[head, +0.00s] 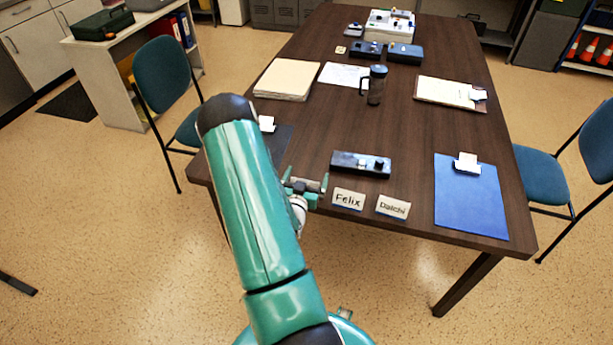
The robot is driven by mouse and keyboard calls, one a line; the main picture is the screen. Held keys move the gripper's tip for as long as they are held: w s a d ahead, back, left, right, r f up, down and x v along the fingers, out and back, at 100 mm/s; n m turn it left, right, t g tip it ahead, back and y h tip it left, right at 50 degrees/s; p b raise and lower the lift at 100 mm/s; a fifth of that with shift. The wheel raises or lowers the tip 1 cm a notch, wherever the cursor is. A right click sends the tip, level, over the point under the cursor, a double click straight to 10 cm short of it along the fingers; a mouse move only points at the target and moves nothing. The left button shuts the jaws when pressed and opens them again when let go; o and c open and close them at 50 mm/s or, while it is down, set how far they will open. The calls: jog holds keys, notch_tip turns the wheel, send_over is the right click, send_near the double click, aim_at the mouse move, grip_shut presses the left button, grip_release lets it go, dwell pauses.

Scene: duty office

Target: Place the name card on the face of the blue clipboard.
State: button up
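Two small white name cards are at the near edge of the table: one reads "Felix" (349,199), the other, to its right, appears to read "Daichi" (392,208). The blue clipboard (470,208) lies flat at the near right corner, with a pale clip (466,163) at its far end. Its blue face is bare. My gripper (306,182) is left of the "Felix" card, near the table's front edge. Its two fingers look spread apart with nothing between them. Its height above the table is hard to tell.
My arm partly hides a dark clipboard (284,142). Blue chairs (166,76) flank the table (410,140).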

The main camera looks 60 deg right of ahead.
jog(key=s+a, duration=0.3)
jog(key=a, duration=1)
jog(key=shift+a+f, duration=0.15)
jog(key=shift+a, duration=0.1)
jog(key=shift+w, duration=0.1)
